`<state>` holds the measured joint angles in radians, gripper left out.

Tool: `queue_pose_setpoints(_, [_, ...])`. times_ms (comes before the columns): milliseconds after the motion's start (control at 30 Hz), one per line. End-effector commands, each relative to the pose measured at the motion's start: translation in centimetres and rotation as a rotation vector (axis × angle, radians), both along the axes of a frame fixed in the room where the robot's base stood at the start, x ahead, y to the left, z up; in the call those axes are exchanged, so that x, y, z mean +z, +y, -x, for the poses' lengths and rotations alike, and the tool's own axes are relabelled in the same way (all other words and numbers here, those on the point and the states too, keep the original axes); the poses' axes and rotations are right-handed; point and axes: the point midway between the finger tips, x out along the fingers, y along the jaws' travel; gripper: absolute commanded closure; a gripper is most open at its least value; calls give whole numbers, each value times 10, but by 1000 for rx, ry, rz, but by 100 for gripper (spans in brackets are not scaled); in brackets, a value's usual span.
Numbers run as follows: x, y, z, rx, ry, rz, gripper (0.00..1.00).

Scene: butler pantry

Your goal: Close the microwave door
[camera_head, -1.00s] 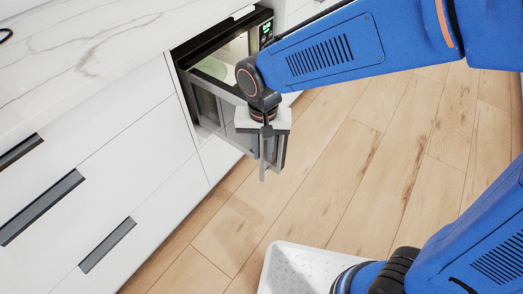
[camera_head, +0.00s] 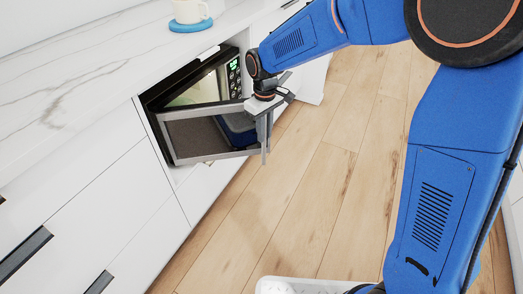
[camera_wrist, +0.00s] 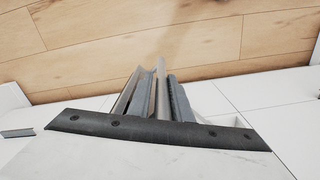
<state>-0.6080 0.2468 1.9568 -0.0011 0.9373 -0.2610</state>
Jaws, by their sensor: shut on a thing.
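The microwave (camera_head: 200,91) is built into the white cabinets below the countertop, with a lit green display at its right. Its door (camera_head: 198,137) stands partly open, swung outward from the left side; part of the interior shows above it. My gripper (camera_head: 264,132) is at the door's free right edge, shut on the door's handle (camera_head: 268,141). In the wrist view, my gripper's fingers (camera_wrist: 150,95) lie on both sides of the thin grey handle bar. The exact contact between fingers and handle is partly hidden by the gripper body.
A white marble countertop (camera_head: 70,85) lies above the microwave, with a cup (camera_head: 190,11) on a blue coaster (camera_head: 190,26). White drawers (camera_head: 110,190) with dark handles are at the left. The wooden floor (camera_head: 290,200) in front is clear.

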Motion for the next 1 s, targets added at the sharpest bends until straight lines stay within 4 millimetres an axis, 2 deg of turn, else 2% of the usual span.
queue_pose_setpoints(33, [0,6,-17,42,-3,-5,100])
queue_pose_setpoints(200, [0,20,-66,198,-3,-4,100])
queue_pose_setpoints(500, [0,55,-135,434,-2,-3,100])
queue_pose_setpoints(700, [0,77,-164,545,-2,-3,100])
queue_pose_setpoints(1000, [0,96,-184,633,1,-3,100])
